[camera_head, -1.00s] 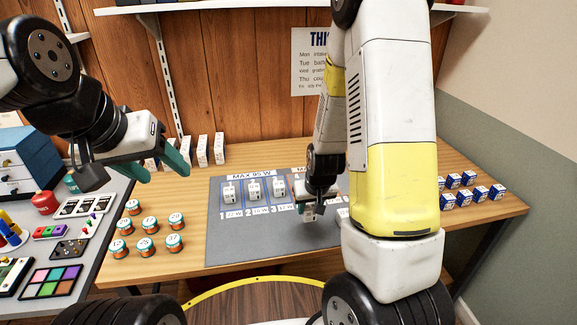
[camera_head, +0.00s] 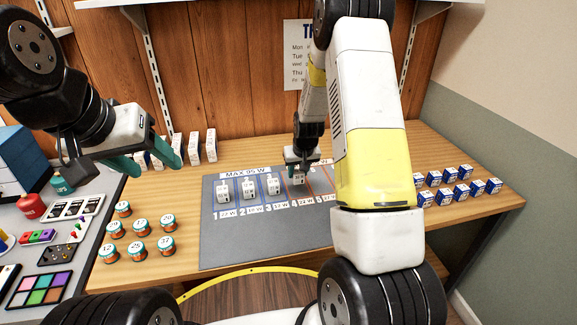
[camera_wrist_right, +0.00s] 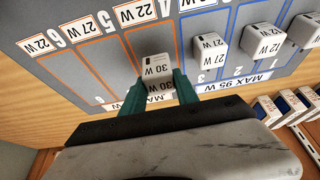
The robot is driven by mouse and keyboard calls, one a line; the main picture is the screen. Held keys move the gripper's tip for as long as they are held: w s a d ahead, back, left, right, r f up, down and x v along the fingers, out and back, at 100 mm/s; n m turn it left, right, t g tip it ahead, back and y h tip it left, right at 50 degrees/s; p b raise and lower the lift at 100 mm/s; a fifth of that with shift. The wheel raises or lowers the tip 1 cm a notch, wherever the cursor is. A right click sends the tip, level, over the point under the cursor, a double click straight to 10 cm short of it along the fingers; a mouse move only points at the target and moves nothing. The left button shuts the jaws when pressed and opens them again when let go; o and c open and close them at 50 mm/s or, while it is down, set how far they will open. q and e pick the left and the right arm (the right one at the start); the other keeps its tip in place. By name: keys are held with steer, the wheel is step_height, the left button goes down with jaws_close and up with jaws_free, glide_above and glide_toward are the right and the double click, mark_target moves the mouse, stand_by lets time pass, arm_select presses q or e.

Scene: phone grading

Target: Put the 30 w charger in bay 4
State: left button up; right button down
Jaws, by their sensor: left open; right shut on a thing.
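My right gripper (camera_head: 300,163) is shut on the white 30 W charger (camera_head: 299,180). In the right wrist view the "30 W" label on the charger (camera_wrist_right: 156,68) shows between the green fingertips (camera_wrist_right: 155,88). The charger is over or on bay 4 (camera_head: 294,193) of the grey mat (camera_head: 235,247), beside the orange line and right of bay 3. I cannot tell whether it touches the mat. My left gripper (camera_head: 152,160) is open and empty, above the left side of the table.
White chargers stand in bay 1 (camera_head: 223,193), bay 2 (camera_head: 249,189) and bay 3 (camera_head: 274,186). Several numbered jars (camera_head: 140,228) stand left of the mat, and several blue-and-white boxes (camera_head: 450,174) at the right. The mat's front is clear.

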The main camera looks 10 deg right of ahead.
mark_target(298, 177)
steer(key=shift+w+d, duration=0.1)
steer(key=shift+w, duration=0.25)
steer(key=shift+f, duration=1.8)
steer(key=shift+f, duration=0.1)
steer(key=c, duration=0.9)
jaws_free()
